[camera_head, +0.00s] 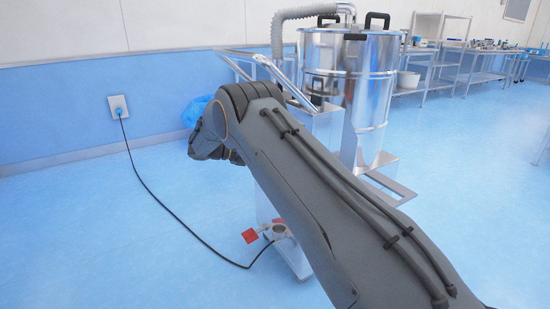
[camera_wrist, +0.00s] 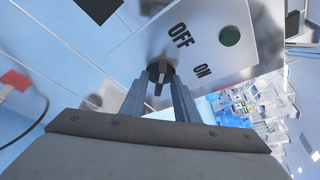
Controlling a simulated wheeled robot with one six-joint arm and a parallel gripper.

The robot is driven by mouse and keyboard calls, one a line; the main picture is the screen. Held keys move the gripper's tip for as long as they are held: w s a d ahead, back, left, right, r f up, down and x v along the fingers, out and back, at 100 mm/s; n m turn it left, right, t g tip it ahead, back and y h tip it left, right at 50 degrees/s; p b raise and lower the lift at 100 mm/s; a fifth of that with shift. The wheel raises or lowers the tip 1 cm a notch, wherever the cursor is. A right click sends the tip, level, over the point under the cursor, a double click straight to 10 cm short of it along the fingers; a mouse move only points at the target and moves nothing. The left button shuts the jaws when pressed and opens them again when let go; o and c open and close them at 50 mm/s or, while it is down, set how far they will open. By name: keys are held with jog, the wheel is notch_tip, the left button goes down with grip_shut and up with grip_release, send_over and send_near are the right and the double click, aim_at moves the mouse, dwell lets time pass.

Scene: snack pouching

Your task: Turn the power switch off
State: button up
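The power switch is a dark round knob (camera_wrist: 161,68) on a metal panel (camera_wrist: 205,55) in the wrist view. The panel is lettered OFF and ON and has a round green light or button (camera_wrist: 229,36). My gripper (camera_wrist: 160,76) reaches up to the panel, its two fingers apart with the knob between their tips. A gap shows between the fingers, so it looks open around the knob; contact cannot be made out. In the head view my arm hides the switch, and the gripper's fingers are not clearly visible.
A shiny steel drum machine (camera_head: 350,85) with a grey hose stands behind my arm. A black cable (camera_head: 165,205) runs across the floor from a wall outlet (camera_head: 118,107). A red tag (camera_head: 250,236) sits low by the base. Metal tables (camera_head: 480,68) stand at the back right.

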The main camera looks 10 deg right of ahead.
jog(key=v, duration=0.7)
jog(key=shift+a, duration=0.35)
jog(key=shift+r, duration=0.15)
